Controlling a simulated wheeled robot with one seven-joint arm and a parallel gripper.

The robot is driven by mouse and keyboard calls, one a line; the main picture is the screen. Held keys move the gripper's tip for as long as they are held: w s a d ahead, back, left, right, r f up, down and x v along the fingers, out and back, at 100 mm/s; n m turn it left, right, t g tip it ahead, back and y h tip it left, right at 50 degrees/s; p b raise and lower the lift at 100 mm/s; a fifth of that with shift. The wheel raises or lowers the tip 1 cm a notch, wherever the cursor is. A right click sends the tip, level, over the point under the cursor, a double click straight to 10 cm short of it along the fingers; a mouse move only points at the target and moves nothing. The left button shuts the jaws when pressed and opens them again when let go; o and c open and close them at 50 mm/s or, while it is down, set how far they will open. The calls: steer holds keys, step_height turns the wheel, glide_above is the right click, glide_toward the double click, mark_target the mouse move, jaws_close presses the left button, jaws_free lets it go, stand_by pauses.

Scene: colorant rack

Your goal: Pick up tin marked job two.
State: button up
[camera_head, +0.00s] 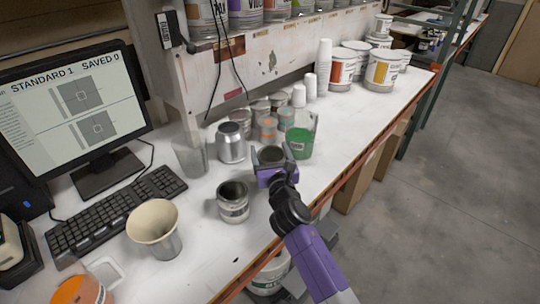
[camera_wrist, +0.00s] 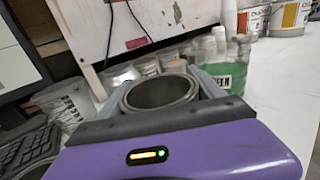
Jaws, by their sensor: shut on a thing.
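My gripper (camera_head: 271,160) is shut on an open, empty-looking metal tin (camera_head: 270,154), with one finger on each side. In the wrist view the tin (camera_wrist: 160,91) is upright between the two fingers, its dark inside showing. Its label is hidden, so I cannot read its marking. I cannot tell whether its base is touching the bench. Another open metal tin (camera_head: 233,202) with a pale label stands apart to the left, its print too small to read.
A green container (camera_head: 299,143) stands close behind the held tin, to the right. A silver can (camera_head: 231,143), a clear beaker (camera_head: 190,155) and several small tins stand behind. A cream funnel-topped cup (camera_head: 155,225) and keyboard (camera_head: 115,212) lie left. The bench's front edge (camera_head: 330,190) is close.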

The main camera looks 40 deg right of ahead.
step_height(320, 180, up, 16)
steer(key=p, duration=0.3)
steer(key=shift+r, duration=0.2)
